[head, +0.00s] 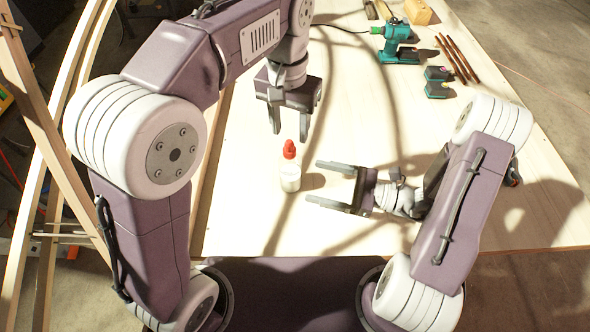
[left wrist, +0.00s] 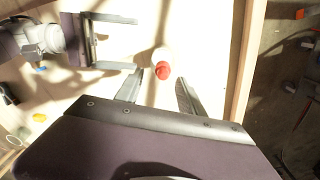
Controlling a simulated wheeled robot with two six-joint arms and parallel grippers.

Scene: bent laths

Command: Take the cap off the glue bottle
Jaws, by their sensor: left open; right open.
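The glue bottle (head: 290,175) stands upright on the wooden table, with a translucent white body and a red cap (head: 290,150) on top. My left gripper (head: 289,131) is open and points down over the table, near the cap in the head view. In the left wrist view the red cap (left wrist: 162,70) shows just beyond the two open fingertips (left wrist: 158,88), and nothing is between them. My right gripper (head: 313,182) is open and empty, lying low to the right of the bottle, with its fingers pointing left towards it. It also shows in the left wrist view (left wrist: 137,43).
Bent laths (head: 62,90) stand along the left. The table (head: 350,100) is clear behind the bottle.

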